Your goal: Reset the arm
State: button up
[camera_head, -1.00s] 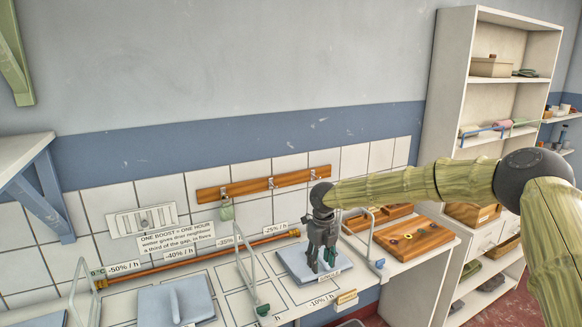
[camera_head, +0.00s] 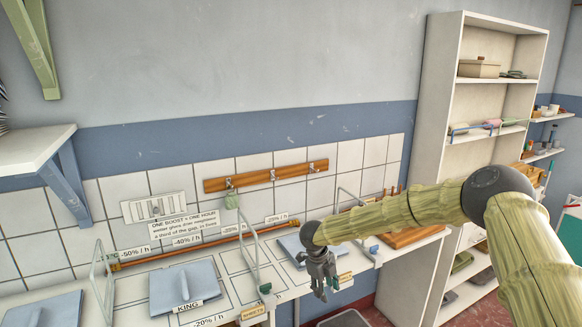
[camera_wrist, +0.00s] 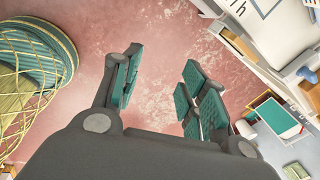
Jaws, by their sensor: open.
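My gripper (camera_head: 319,284) hangs pointing down at the front edge of the white counter (camera_head: 225,298) in the head view, in front of a grey-blue pad. In the wrist view my gripper (camera_wrist: 160,90) is open, with its teal-padded fingers apart. Nothing is between the fingers; reddish floor (camera_wrist: 165,35) shows there. My arm reaches in from the right and hides part of the counter's right end.
The counter holds grey-blue pads (camera_head: 184,284), wire dividers (camera_head: 250,240) and a wooden tray (camera_head: 410,237). A tall white shelf (camera_head: 432,130) stands at the right. A wooden hook rail (camera_head: 265,177) is on the wall. A yellow-and-teal basket-like object (camera_wrist: 35,70) shows in the wrist view.

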jog(key=s+d+f+n+t+h+b, duration=0.1)
jog(key=s+d+f+n+t+b, duration=0.15)
jog(key=s+f+n, duration=0.65)
jog(key=s+d+f+n+t+b, duration=0.1)
jog(key=s+d+f+n+b, duration=0.3)
jog(key=s+f, duration=0.85)
jog(key=s+d+f+n+g+y, duration=0.1)
jog(key=s+n, duration=0.3)
jog(key=s, duration=0.7)
jog(key=s+d+f+n+g+y+b, duration=0.1)
jog(key=s+f+n, duration=0.3)
jog(key=s, duration=0.7)
jog(key=s+d+f+n+g+y, duration=0.1)
jog(key=s+d+f+n+g, duration=0.1)
jog(key=s+n, duration=0.4)
jog(key=s, duration=0.5)
jog(key=shift+s+d+f, duration=0.3)
jog(key=shift+s+d, duration=0.05)
jog(key=shift+d, duration=0.05)
jog(key=shift+c, duration=1.1)
jog(key=shift+w+a, duration=0.1)
